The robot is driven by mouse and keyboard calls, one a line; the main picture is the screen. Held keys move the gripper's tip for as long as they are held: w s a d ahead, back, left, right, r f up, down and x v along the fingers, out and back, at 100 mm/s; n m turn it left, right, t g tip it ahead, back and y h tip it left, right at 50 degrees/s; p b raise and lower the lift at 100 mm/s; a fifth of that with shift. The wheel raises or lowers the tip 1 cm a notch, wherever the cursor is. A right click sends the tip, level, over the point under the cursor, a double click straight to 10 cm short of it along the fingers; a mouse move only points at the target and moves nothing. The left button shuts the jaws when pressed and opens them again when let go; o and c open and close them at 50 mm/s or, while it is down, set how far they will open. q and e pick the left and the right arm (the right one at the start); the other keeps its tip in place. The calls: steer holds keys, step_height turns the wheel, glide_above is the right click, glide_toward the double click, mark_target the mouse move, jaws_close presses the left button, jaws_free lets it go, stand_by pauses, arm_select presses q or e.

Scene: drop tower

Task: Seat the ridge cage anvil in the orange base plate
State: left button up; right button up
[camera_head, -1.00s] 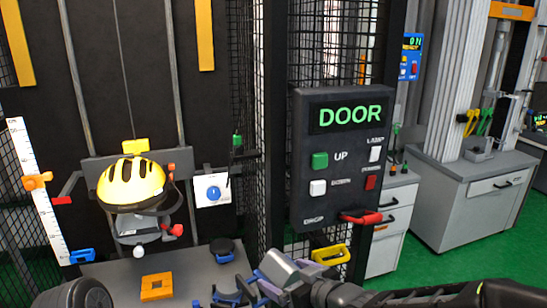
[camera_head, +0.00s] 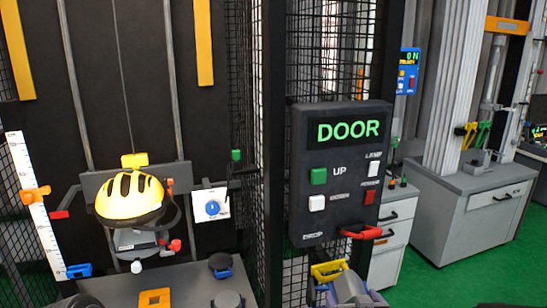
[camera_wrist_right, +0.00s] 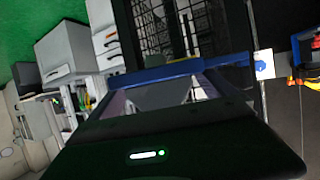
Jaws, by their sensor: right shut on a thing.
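The orange base plate (camera_head: 155,298) lies on the grey bench at the lower left of the head view, cut by the bottom edge. My right gripper (camera_head: 338,290) is at the bottom of the head view, right of the cage's dark post and well apart from the plate. It is shut on a grey ridged block, which I take for the ridge cage anvil (camera_head: 349,289). In the right wrist view, the grey block (camera_wrist_right: 165,96) shows partly between the fingers, by a blue bar. Its underside is hidden. My left gripper is not in view.
A yellow helmet (camera_head: 130,196) hangs over the bench (camera_head: 190,280). The dark post (camera_head: 273,150) and DOOR panel (camera_head: 340,172) stand between bench and cabinets. A yellow handle (camera_head: 328,269) is beside my gripper.

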steer(key=shift+a+r, duration=0.3)
steer(key=shift+a, duration=0.2)
steer(key=s+a+r, duration=0.1)
steer(key=s+a, duration=0.3)
steer(key=a, duration=0.8)
steer(key=shift+r, duration=0.4)
